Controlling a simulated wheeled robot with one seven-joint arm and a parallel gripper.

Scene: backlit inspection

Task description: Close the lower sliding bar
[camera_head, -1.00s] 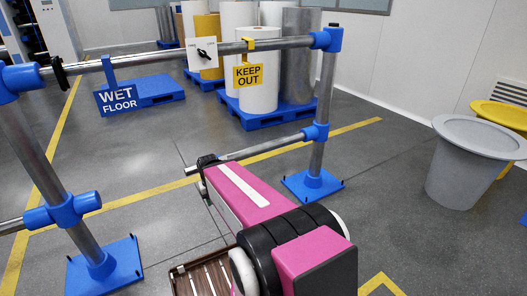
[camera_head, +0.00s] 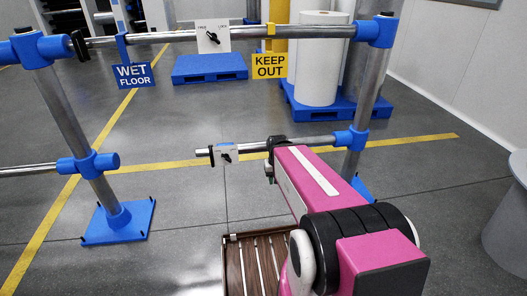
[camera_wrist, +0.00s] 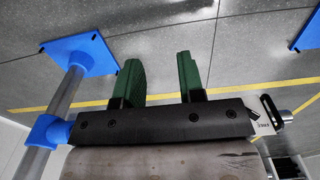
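The lower sliding bar (camera_head: 253,147) is a thin metal tube running left from the blue clamp (camera_head: 350,139) on the right post. It carries a white plate with a black latch (camera_head: 227,154). Its left end (camera_head: 203,152) stands apart from the left post's lower blue joint (camera_head: 88,163). My gripper (camera_head: 273,166) is at the bar, just right of the plate, mostly hidden by my pink arm. In the wrist view my gripper's green fingers (camera_wrist: 161,80) are apart with only floor visible between them. The plate (camera_wrist: 262,122) and bar end (camera_wrist: 309,103) show at right; the gripper body hides the bar's middle.
The upper bar (camera_head: 160,38) spans both posts, with a WET FLOOR sign (camera_head: 134,75) and a KEEP OUT sign (camera_head: 269,66). A slatted brown crate (camera_head: 262,268) is low in front. Floor between the posts is clear.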

